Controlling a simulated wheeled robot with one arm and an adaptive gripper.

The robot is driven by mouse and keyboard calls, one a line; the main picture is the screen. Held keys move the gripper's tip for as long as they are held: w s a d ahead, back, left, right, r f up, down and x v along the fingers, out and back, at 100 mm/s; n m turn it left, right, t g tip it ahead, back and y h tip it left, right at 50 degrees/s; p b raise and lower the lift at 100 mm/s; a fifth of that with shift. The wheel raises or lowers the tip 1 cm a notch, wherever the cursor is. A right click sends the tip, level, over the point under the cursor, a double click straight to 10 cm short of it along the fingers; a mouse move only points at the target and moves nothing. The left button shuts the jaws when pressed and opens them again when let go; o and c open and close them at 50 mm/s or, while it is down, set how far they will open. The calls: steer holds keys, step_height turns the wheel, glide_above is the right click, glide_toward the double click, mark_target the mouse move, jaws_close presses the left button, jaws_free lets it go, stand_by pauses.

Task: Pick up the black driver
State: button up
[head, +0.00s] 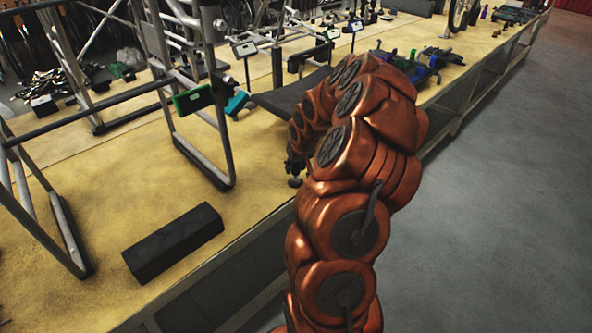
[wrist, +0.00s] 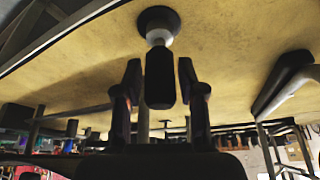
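The black driver (wrist: 160,78) shows in the wrist view as a dark handle with a pale metal neck and a dark round end against the yellow tabletop. My gripper (wrist: 159,73) is open, with one finger on each side of the handle and a visible gap on both sides. In the head view my gripper (head: 295,165) is at the table's front edge, small and dark beneath my curved arm. The driver is mostly hidden there; only a small round metallic piece (head: 295,182) shows below the gripper.
A long black block (head: 173,242) lies on the yellow table (head: 75,225) at the front left. Metal tube frames (head: 205,150) stand on the left and behind. A dark flat panel (head: 285,101) lies behind my gripper. The floor (head: 500,200) at right is clear.

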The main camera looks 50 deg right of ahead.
mark_target(296, 166)
jaws_close()
steer(key=shift+r, duration=0.1)
steer(key=shift+r+b, duration=0.5)
steer(key=shift+r, duration=0.6)
steer(key=shift+s+a+r, duration=0.1)
steer(key=shift+s+r, duration=0.05)
steer(key=shift+r, duration=0.45)
steer(key=shift+s+a+b, duration=0.55)
steer(key=shift+s+a, duration=0.05)
steer(key=shift+s, duration=0.3)
steer(key=s+a+r+b, duration=0.1)
steer(key=s+a+b, duration=0.2)
steer(key=s+a, duration=0.4)
steer(key=s, duration=0.4)
steer(key=shift+a+r, duration=0.2)
steer(key=shift+a, duration=0.1)
steer(key=shift+s, duration=0.1)
